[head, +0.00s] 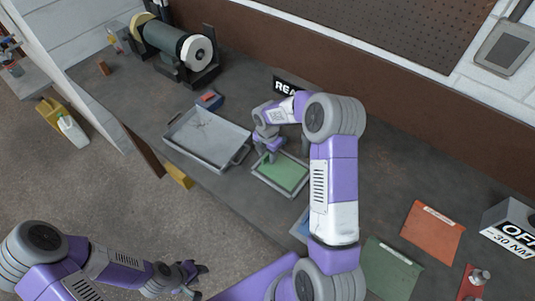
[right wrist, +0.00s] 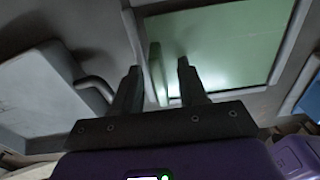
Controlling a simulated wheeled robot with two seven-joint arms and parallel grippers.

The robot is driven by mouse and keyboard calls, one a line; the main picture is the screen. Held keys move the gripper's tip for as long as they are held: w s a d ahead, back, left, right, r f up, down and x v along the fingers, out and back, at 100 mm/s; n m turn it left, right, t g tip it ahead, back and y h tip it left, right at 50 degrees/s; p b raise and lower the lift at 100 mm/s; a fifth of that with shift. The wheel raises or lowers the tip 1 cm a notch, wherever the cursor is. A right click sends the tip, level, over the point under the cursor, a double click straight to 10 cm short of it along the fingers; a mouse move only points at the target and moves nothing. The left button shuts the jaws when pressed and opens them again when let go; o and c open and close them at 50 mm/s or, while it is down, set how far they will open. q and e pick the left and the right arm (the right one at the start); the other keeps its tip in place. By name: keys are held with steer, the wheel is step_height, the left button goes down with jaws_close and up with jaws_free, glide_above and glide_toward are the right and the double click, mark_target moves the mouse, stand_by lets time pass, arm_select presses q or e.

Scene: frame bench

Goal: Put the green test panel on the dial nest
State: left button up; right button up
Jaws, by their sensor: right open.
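The green test panel (head: 284,174) lies flat in a pale rimmed frame (head: 259,180) on the bench, right of the grey tray. In the right wrist view the panel (right wrist: 225,45) fills the upper right, with a green upright tab (right wrist: 157,75) on it. My right gripper (head: 268,157) is over the panel's far left part. Its fingers (right wrist: 158,85) are open, with the tab showing between them and no contact visible. My left gripper (head: 195,280) is away from the bench at lower left, its fingers apart and empty. I cannot tell which thing is the dial nest.
A grey tray (head: 174,143) stands left of the panel, and a roller machine (head: 172,45) stands behind it. An orange sheet (head: 432,231), a dark green sheet (head: 391,270) and a box marked OFF (head: 510,230) are at right. My right arm hides some bench.

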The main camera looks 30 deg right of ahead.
step_height(320, 180, up, 8)
steer(key=shift+f, duration=0.15)
stand_by(0.6)
